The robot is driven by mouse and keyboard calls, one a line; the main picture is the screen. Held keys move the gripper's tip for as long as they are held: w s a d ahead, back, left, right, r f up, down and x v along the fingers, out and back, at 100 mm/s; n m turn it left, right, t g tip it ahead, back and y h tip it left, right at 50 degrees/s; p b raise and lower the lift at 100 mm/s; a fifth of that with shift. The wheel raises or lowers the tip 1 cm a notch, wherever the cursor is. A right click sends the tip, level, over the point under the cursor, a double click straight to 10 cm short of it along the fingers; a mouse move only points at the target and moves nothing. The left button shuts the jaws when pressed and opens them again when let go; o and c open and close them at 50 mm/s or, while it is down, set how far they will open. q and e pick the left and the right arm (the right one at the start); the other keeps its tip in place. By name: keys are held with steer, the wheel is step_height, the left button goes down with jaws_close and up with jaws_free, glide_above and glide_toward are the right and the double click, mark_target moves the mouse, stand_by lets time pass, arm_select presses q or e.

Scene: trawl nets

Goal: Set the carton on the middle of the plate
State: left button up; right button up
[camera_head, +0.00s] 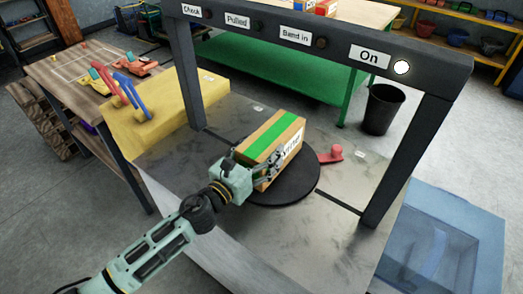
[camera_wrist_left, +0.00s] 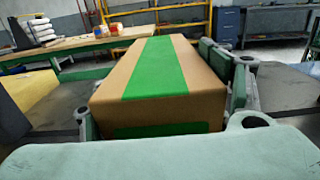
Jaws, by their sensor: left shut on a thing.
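In the left wrist view the carton (camera_wrist_left: 165,80) fills the space between the fingers. The plate (camera_head: 290,188) is a dark round disc on the grey metal table. The carton is over the plate's back-left part in the head view. I cannot tell whether its underside touches the plate. My right gripper is not in view.
A dark frame (camera_head: 330,48) with labelled signs and a lit "On" lamp spans the table. A red handle (camera_head: 334,154) sits right of the plate. A yellow block (camera_head: 150,112) stands left, a blue bin (camera_head: 440,240) right, a black bucket (camera_head: 383,108) behind.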

arm_select(q)
steer(key=o, duration=1.4)
steer(key=shift+f, duration=0.15)
steer(key=o, duration=0.5)
steer(key=shift+r, duration=0.2)
steer(key=b+v, duration=0.1)
steer(key=v, duration=1)
steer(key=shift+s+a+f+b, duration=0.1)
steer(key=shift+s+b, duration=0.05)
steer(key=shift+b, duration=0.25)
steer(key=shift+s+a, duration=0.2)
steer(key=shift+s, duration=0.15)
